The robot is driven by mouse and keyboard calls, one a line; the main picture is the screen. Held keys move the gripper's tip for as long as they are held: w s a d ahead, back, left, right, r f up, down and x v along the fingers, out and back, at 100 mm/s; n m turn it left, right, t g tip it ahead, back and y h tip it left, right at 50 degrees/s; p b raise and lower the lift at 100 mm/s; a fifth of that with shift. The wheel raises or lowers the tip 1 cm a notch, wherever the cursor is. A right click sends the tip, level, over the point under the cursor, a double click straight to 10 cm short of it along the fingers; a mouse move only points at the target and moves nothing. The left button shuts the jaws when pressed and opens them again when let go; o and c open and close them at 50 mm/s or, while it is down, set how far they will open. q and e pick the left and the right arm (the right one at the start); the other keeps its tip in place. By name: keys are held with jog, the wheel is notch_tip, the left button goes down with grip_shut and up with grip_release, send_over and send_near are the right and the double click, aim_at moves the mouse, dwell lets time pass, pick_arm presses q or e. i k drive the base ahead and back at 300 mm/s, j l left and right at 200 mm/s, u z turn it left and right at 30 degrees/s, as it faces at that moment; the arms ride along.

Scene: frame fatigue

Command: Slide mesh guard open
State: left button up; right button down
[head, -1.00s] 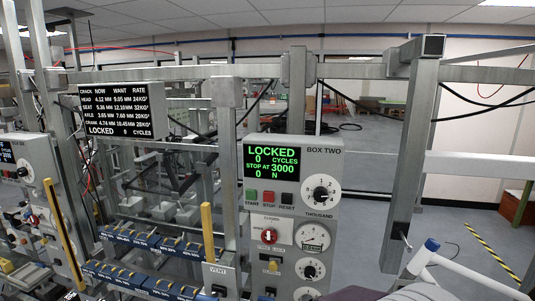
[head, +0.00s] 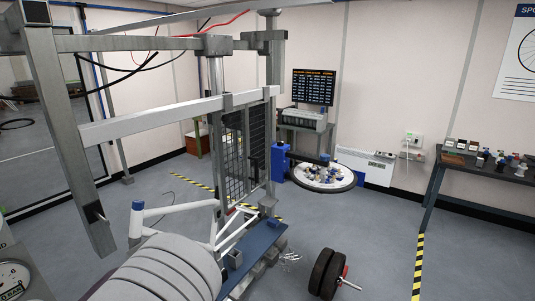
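The mesh guard (head: 233,163) is a dark grid panel in a grey frame. It stands upright near the middle of the head view, on the right part of the metal test rig. A second dark panel (head: 257,142) stands close behind it on the right, and I cannot tell how the two are joined. A grey rail (head: 165,118) runs from the upright post to the guard's top. A handle on the guard is too small to make out. Neither of my grippers is in view.
A white frame (head: 178,208) with blue ends is below the rail. A large grey ribbed shape (head: 165,270) fills the lower left. Dark weight plates (head: 322,272) lie on the floor. A dark bench (head: 488,170) stands right. The floor at right centre is clear.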

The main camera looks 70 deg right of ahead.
aim_at(229, 108)
jog(key=z, duration=2.35)
